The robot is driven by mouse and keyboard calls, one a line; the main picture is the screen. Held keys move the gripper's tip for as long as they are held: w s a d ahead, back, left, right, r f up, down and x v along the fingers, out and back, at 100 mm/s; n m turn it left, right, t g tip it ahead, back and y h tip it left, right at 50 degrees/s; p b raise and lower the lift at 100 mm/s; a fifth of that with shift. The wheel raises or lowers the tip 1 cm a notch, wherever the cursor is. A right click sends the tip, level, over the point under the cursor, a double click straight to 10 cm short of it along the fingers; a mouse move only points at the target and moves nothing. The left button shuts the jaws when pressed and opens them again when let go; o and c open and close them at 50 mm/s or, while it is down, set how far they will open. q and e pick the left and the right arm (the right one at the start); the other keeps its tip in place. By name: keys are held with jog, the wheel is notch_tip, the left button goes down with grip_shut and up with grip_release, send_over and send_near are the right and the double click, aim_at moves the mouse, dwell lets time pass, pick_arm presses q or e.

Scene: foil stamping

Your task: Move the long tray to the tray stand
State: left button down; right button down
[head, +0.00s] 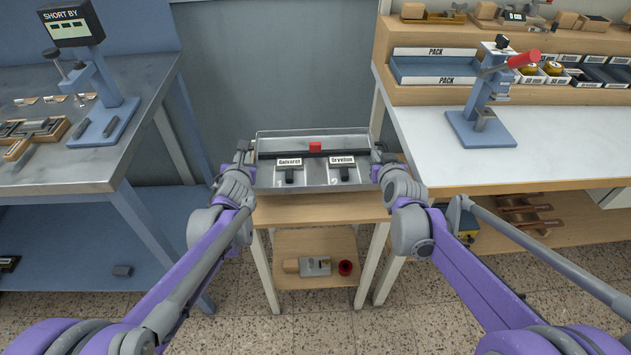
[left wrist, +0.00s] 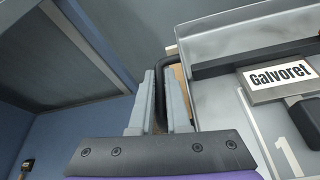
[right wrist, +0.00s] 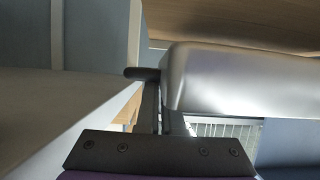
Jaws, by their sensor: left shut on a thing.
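The long tray (head: 313,187) is a grey metal tray in the middle of the head view, over the small wooden stand (head: 320,212). I cannot tell whether it touches the stand top. It holds two labelled pieces, Galvoret (head: 289,162) and Orvelion (head: 342,161), and a dark bar with a red block (head: 315,147). My left gripper (left wrist: 158,105) is shut on the dark handle (left wrist: 164,75) at the tray's left end. My right gripper (right wrist: 162,112) is at the tray's right end, by its dark handle (right wrist: 142,73); its grip is unclear.
A white-topped bench (head: 540,150) with a red-handled press (head: 482,125) stands right. The stand's lower shelf (head: 300,282) holds a small tool and a red ring. Both benches flank the stand closely.

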pick_arm(q)
jog(key=shift+r, duration=0.1)
pick_arm(e)
jog(key=shift+r, duration=0.1)
pick_arm(q)
jog(key=shift+f, duration=0.2)
pick_arm(e)
jog(key=shift+f, duration=0.2)
